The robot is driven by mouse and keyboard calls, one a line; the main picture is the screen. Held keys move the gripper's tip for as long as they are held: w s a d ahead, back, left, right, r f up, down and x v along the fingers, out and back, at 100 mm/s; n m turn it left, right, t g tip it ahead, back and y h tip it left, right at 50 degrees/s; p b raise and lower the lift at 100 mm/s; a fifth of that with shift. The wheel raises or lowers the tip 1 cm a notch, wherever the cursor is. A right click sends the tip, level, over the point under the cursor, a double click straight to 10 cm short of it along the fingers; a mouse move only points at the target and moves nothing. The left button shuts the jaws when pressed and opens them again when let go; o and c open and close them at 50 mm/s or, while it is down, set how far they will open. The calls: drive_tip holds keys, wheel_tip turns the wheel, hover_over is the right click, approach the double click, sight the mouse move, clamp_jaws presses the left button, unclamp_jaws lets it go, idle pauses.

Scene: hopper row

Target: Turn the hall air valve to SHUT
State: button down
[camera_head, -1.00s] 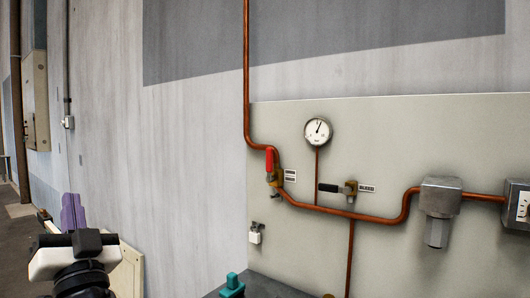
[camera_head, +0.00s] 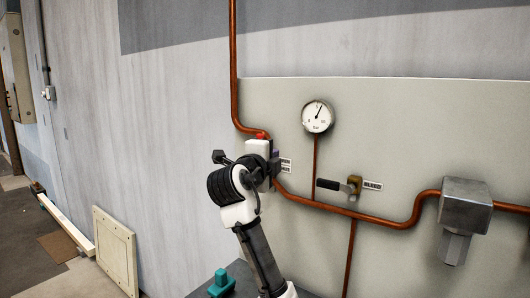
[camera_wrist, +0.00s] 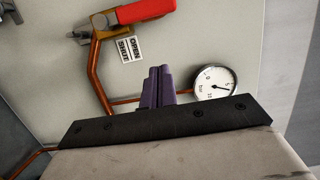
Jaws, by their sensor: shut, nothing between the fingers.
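The valve with the red lever handle shows in the wrist view, its red handle (camera_wrist: 146,10) at the top and its brass body (camera_wrist: 104,20) beside it. An OPEN/SHUT label (camera_wrist: 130,48) is next to it. In the head view my arm hides most of this valve; only the red handle's top (camera_head: 261,135) shows. The handle points upward along the board. My gripper (camera_wrist: 157,72) has its purple fingers pressed together, empty, with a gap between them and the handle in the wrist view. In the head view my gripper (camera_head: 275,160) is at the valve, partly hidden.
A second valve with a black handle (camera_head: 332,186) sits to the right on the copper pipe. A pressure gauge (camera_head: 317,116) is above it. A grey metal filter block (camera_head: 465,206) is farther right. A teal object (camera_head: 222,282) is low in front.

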drive_tip(key=w+a+p, duration=0.1)
drive_tip(key=w+p, duration=0.2)
drive_tip(key=w, duration=0.3)
drive_tip(key=shift+w+a, duration=0.25)
drive_tip(key=shift+a, duration=0.05)
drive_tip(key=shift+a, duration=0.2)
drive_tip(key=shift+w+n+b, duration=0.15)
drive_tip(key=shift+n+b, duration=0.15)
drive_tip(key=shift+a, duration=0.1)
